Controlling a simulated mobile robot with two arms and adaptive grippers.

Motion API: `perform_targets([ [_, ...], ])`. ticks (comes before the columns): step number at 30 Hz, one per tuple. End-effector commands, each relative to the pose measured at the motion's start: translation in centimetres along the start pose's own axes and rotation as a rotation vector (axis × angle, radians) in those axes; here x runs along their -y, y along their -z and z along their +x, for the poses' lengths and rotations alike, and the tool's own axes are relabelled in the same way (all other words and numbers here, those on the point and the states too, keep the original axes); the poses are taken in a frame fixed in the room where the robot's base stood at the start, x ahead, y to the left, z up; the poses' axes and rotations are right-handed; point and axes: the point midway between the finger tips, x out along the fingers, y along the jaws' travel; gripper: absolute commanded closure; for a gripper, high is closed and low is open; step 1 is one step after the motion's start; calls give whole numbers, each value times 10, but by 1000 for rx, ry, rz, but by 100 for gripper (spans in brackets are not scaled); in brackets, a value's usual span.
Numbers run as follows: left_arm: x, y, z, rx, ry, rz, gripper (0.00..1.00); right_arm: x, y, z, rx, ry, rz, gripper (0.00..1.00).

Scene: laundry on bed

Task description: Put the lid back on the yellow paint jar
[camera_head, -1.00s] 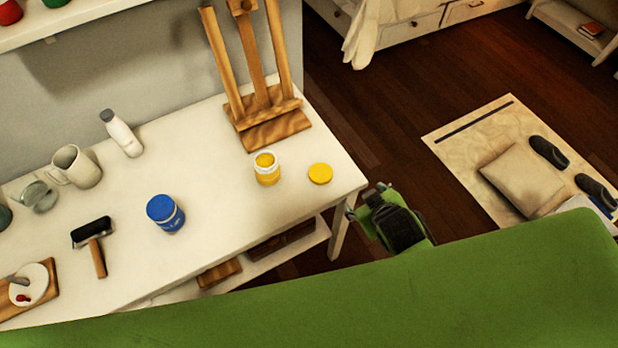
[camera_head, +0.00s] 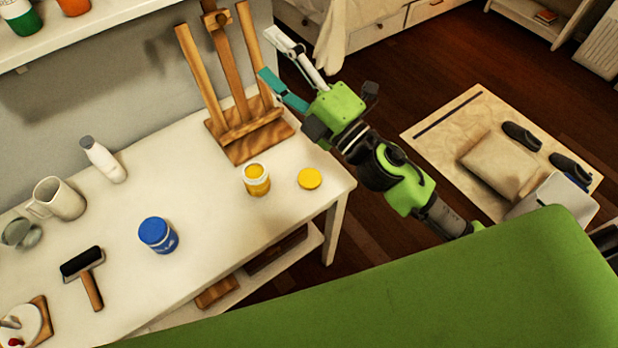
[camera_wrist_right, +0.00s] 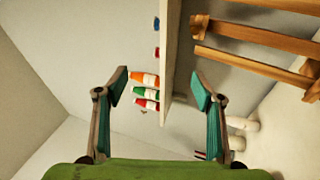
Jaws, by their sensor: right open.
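The yellow paint jar (camera_head: 256,181) stands upright and open on the white table, with yellow paint showing at its top. Its yellow lid (camera_head: 310,178) lies flat on the table just right of the jar, apart from it, near the table's right end. My right gripper (camera_head: 272,62) is raised beside the easel, above and behind the jar and lid. Its fingers are spread and empty; in the right wrist view the two fingertips (camera_wrist_right: 160,88) stand wide apart. Neither jar nor lid shows in the wrist view. My left gripper is not in view.
A wooden easel (camera_head: 250,134) stands behind the jar, close to my right gripper. A blue jar (camera_head: 157,235), a roller (camera_head: 84,272), a white bottle (camera_head: 103,160) and a mug (camera_head: 59,198) stand or lie to the left. The table around the lid is clear.

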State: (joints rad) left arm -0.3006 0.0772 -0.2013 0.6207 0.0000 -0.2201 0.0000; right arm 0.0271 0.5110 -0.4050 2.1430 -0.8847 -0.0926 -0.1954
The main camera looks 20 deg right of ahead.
Motion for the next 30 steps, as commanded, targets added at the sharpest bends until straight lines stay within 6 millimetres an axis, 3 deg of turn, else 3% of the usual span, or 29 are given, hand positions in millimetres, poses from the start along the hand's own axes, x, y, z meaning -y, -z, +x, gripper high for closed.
perform_targets([
  [3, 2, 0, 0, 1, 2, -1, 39, -9, 48, 8, -260, -39, -255, 38],
  [6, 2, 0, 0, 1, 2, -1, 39, 2, 83, 1, -475, -42, -462, 38],
  [9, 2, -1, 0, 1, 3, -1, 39, 26, 105, -15, -688, -16, -669, 38],
  [12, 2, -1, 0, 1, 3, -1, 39, 60, 108, -38, -895, 44, -869, 38],
  [14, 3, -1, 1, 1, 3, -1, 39, 81, 99, -54, -1014, 96, -983, 38],
  [17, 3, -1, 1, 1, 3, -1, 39, 115, 70, -83, -1205, 211, -1156, 38],
  [21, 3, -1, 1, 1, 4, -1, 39, 145, 12, -121, -1421, 403, -1335, 38],
  [25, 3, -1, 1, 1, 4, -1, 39, 154, -37, -148, -1552, 563, -1428, 38],
  [30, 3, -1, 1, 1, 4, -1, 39, 155, -71, -166, -1629, 676, -1473, 38],
])
